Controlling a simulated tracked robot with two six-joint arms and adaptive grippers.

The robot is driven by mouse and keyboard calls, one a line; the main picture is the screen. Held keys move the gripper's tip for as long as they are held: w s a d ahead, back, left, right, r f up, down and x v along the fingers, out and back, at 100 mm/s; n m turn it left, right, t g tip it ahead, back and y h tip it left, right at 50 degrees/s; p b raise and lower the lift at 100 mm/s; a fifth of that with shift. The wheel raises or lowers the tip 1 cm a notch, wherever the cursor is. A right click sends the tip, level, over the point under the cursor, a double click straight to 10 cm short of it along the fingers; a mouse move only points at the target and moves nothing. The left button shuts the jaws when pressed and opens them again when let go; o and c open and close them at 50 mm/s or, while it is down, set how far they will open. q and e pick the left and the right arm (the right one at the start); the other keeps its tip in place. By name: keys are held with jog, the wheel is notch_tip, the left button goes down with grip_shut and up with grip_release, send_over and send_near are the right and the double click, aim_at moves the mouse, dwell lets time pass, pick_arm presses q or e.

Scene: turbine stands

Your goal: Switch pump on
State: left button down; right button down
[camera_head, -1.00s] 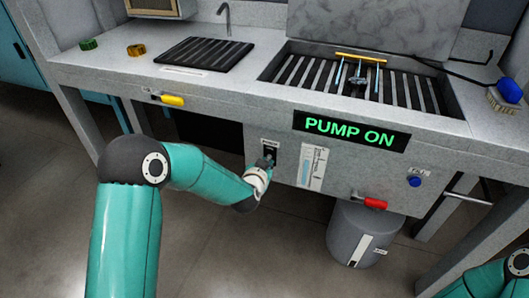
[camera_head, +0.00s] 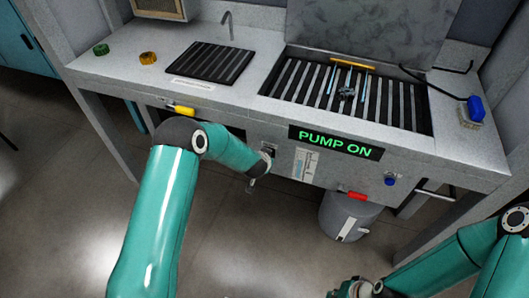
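The display (camera_head: 337,143) on the front of the stand reads "PUMP ON" in green letters. The pump switch plate (camera_head: 268,149) is left of the display, partly hidden behind my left arm. My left gripper (camera_head: 251,187) is small and dark, just below and in front of the switch plate; whether its fingers are open or shut does not show. My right gripper (camera_head: 362,290) is at the bottom edge, partly cut off, well away from the panel; its fingers are unclear.
A yellow handle (camera_head: 180,110), a red handle (camera_head: 352,195) and a blue knob (camera_head: 390,181) sit on the stand's front. A grey bucket (camera_head: 343,216) stands below. A grated basin (camera_head: 345,92) and a black rack (camera_head: 211,62) are on top.

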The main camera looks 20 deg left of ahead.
pick_arm(q)
jog(key=shift+w+r, duration=0.1)
dwell(0.4)
jog(key=c, duration=1.2)
grip_release()
jog(key=v, duration=1.2)
